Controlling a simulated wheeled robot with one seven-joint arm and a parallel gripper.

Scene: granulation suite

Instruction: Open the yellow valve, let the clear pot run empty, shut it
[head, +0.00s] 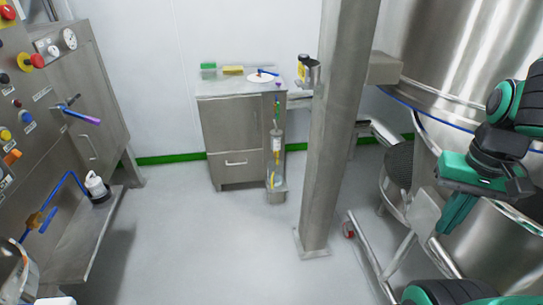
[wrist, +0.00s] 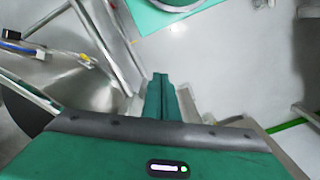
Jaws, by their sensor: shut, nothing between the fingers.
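A narrow upright assembly (head: 276,160) stands at the right front edge of the steel cabinet in the head view. It has a pale, clear-looking section (head: 277,143) with small yellow parts (head: 276,156) around and below it. It is too small to tell which part is the yellow valve, how it is set, or whether the pot holds liquid. My gripper (head: 443,228) is far to the right of it, beside the large steel vessel. In the wrist view the green fingers (wrist: 160,78) are together and empty, above the floor.
A steel column (head: 335,140) stands between my gripper and the cabinet (head: 232,127). A large steel vessel (head: 455,50) and pipe frame (head: 370,255) fill the right side. A control panel (head: 30,110) and shelf (head: 80,240) stand on the left. The middle floor is clear.

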